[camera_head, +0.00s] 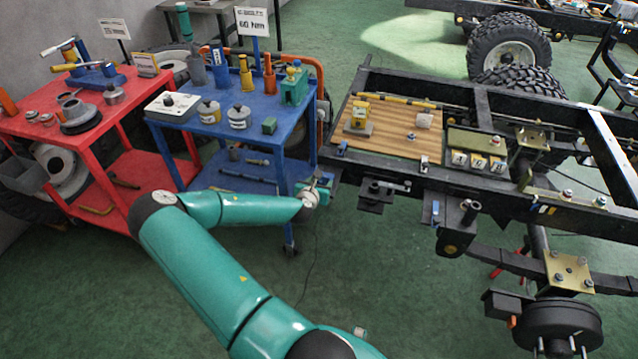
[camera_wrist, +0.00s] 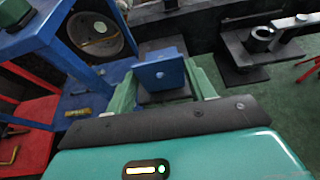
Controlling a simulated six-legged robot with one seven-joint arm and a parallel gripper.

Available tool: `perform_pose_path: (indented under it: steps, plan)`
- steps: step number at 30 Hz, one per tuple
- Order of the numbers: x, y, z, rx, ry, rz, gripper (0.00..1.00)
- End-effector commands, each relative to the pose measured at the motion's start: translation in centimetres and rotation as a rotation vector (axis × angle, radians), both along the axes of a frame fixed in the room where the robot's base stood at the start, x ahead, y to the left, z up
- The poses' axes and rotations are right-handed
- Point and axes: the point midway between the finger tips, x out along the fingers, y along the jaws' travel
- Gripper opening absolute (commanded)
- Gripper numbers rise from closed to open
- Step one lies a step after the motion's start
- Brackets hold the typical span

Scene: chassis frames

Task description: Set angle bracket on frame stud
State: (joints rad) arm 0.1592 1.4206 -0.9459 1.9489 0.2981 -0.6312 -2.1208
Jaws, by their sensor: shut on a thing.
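A blue angle bracket (camera_wrist: 162,75) with a round hole in its face sits between the two green fingers of my gripper (camera_wrist: 165,92) in the wrist view. My gripper is shut on it. In the head view my gripper (camera_head: 322,190) is beside the left end of the black chassis frame (camera_head: 400,176), between it and the blue cart. The bracket is small and partly hidden there. I cannot tell for certain which part is the frame stud. The frame's side carries a black plate (camera_head: 377,193) and an upright black cylinder (camera_head: 469,209), which also shows in the wrist view (camera_wrist: 262,38).
A blue cart (camera_head: 215,145) with tools and canisters stands close left of my gripper, and a red cart (camera_head: 95,130) further left. A wooden board (camera_head: 395,143) with small parts lies on the frame. Green floor (camera_head: 400,290) is open in front of the frame.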

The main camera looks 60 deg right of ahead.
Motion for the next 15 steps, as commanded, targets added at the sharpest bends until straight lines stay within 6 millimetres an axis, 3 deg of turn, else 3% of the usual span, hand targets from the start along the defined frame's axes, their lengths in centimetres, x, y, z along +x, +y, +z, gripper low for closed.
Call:
perform_pose_path:
  steps: [15]
  plan:
    - [0.0, -0.02, -0.39, -0.002, 0.001, 0.0, 0.18]
